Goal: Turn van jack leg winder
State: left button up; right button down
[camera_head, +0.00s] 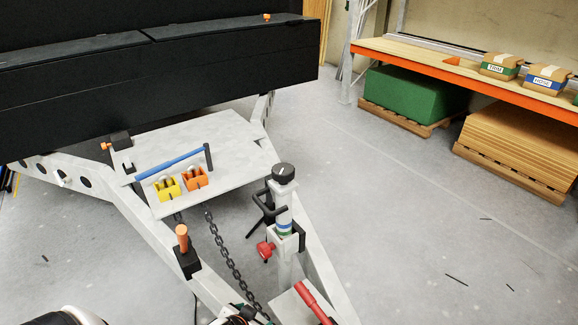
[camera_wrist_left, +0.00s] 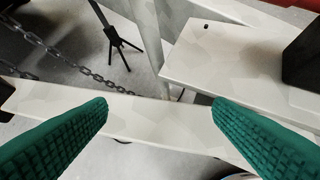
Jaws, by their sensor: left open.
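The jack leg (camera_head: 284,215) stands upright at the front of the white caravan frame in the head view. It has a black round top (camera_head: 284,173), a blue-green band and a red clamp knob (camera_head: 265,249) low on its left. A bent black handle (camera_head: 265,208) sticks out to its left. My left gripper (camera_wrist_left: 158,102) is open and empty, its green fingers wide apart in the left wrist view, above a white frame beam (camera_wrist_left: 150,125). In the head view only a small part of it may show at the bottom edge. My right gripper is not in view.
A red lever (camera_head: 312,302) is at the front of the frame. A chain (camera_head: 222,245) hangs between the beams, and an orange-handled lever (camera_head: 183,240) is on the left beam. A platform (camera_head: 230,150) carries a blue bar and yellow and orange blocks.

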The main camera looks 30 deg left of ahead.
pick_arm(q)
jog(key=w+a+r+t, duration=0.2)
jog(key=w+r, duration=0.1)
jog(key=r, duration=0.5)
jog(key=w+a+r+t+h+p, duration=0.1)
jog(key=w+a+r+t, duration=0.1)
jog(key=r, duration=0.6)
jog(key=w+a+r+t+h+p, duration=0.1)
jog(key=w+a+r+t, duration=0.1)
jog(key=w+r+t, duration=0.2)
jog(key=shift+w+a+r+m, duration=0.15)
jog(key=shift+w+r, duration=0.25)
jog(key=shift+r, duration=0.25)
jog(key=shift+w+r+m, duration=0.1)
jog(key=shift+w+r, duration=0.3)
jog(key=shift+r, duration=0.25)
jog(key=shift+w+a+r+m, duration=0.15)
jog(key=shift+w+r, duration=0.25)
jog(key=shift+r, duration=0.25)
jog(key=m+t+h, duration=0.1)
jog(key=m+h, duration=0.2)
jog(key=h, duration=0.2)
send_near(289, 171)
jog(key=shift+w+a+f, duration=0.65)
jog(key=shift+a+f, duration=0.1)
jog(key=shift+a, duration=0.15)
jog(key=p+x, duration=0.2)
jog(key=x, duration=0.8)
jog(key=shift+w+d, duration=0.25)
jog(key=shift+w, duration=0.05)
